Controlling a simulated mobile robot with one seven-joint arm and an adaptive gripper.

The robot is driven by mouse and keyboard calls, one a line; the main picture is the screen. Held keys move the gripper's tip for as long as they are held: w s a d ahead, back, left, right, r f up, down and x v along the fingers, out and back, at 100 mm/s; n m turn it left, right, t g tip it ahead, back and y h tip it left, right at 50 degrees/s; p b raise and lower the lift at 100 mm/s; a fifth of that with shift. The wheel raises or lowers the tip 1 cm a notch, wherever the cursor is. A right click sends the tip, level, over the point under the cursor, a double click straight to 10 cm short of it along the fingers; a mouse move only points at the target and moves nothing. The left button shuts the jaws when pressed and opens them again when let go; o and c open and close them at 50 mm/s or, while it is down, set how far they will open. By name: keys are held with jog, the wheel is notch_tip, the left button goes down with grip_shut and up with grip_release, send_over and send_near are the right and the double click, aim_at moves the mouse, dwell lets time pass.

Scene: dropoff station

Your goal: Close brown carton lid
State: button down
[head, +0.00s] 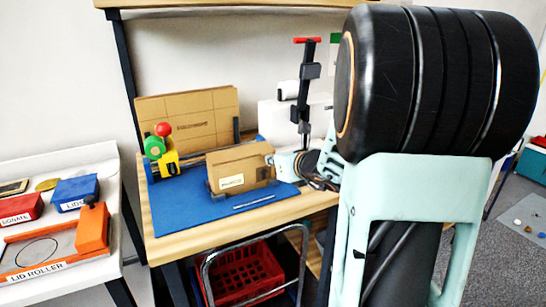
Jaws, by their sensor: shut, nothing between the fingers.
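A small brown carton (238,172) with a white label on its front stands on the blue mat (180,207) in the middle of the workbench. A brown panel slopes over its top, but I cannot tell how far the lid is open. My gripper (318,181) is small in view, just right of the carton, partly hidden by my own arm. Its fingers look shut and hold nothing. I cannot tell whether it touches the carton.
Large flat brown cardboard (190,115) leans behind the mat. A tape dispenser (163,152) in green, red and yellow stands left of the carton. A black stand (304,95) rises behind. A side table (60,255) holds a lid roller (93,228). A red crate (240,272) sits below.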

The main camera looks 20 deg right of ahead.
jog(key=shift+r+p, duration=0.25)
jog(key=shift+p, duration=0.15)
notch_tip(320, 180, up, 2)
jog(key=g+p, duration=0.1)
jog(key=p, duration=0.5)
jog(key=shift+w, duration=0.1)
jog(key=r+g+p, duration=0.1)
jog(key=g+p, duration=0.1)
jog(key=p, duration=0.6)
jog(key=shift+w+r, duration=0.15)
jog(key=shift+r, duration=0.25)
jog(key=g+p, duration=0.1)
jog(key=p, duration=0.2)
jog(key=r+g+p, duration=0.1)
jog(key=p, duration=0.3)
jog(key=shift+w+r, duration=0.15)
jog(key=shift+w, duration=0.2)
jog(key=shift+w+r, duration=0.1)
jog(key=shift+w+r+p, duration=0.3)
jog(key=shift+r+p, duration=0.05)
jog(key=shift+p, duration=0.35)
jog(key=shift+w+r, duration=0.25)
jog(key=shift+r, duration=0.15)
